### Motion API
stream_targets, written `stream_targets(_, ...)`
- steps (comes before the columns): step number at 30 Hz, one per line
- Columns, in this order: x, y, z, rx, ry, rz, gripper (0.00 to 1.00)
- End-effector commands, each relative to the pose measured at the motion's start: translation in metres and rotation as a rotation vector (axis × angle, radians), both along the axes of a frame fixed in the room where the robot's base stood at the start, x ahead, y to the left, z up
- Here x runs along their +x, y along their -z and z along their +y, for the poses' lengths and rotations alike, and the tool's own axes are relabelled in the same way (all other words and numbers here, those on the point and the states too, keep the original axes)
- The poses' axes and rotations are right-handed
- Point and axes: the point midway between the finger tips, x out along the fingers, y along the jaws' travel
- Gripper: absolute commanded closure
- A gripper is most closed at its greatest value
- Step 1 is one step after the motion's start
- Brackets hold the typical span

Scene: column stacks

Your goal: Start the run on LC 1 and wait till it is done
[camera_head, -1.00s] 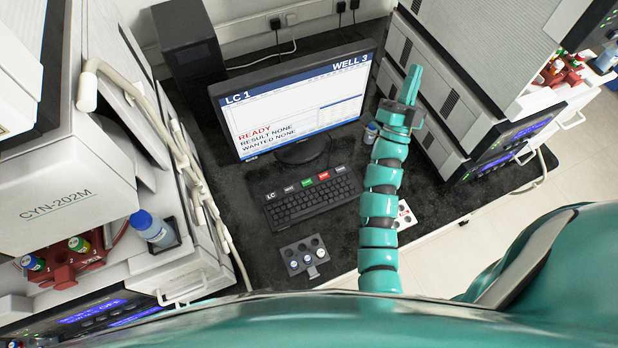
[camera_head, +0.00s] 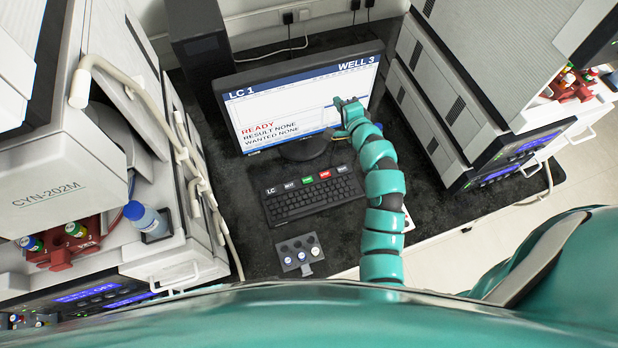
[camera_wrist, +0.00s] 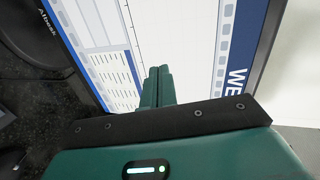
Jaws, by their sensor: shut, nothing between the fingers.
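The monitor (camera_head: 290,95) stands at the back of the dark bench and reads LC 1, WELL 3, READY, RESULT NONE and WANTED NONE. Its screen (camera_wrist: 190,35) fills much of the wrist view. The keyboard (camera_head: 312,200) lies in front of it, with a row of coloured keys along its back edge, among them a green key (camera_head: 307,181) and a red key (camera_head: 325,174). My gripper (camera_head: 345,102) is shut and empty in front of the right part of the screen, above and behind the keyboard. In the wrist view, its closed fingers (camera_wrist: 157,87) point toward the screen; I cannot tell if they touch it.
A small vial rack (camera_head: 300,256) sits in front of the keyboard. Instrument stacks stand at left (camera_head: 60,180) and right (camera_head: 470,90). A blue-capped bottle (camera_head: 147,220) stands on the left stack. Dark bench is bare left of the keyboard.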

Motion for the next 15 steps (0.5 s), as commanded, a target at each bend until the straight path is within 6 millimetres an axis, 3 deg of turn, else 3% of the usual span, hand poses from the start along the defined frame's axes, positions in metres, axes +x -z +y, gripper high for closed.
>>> stream_targets(9, -0.063, 0.072, 0.062, 0.158, -0.196, 0.462, 1.0)
stream_targets(15, -0.105, 0.102, 0.082, 0.213, -0.246, 0.709, 1.0)
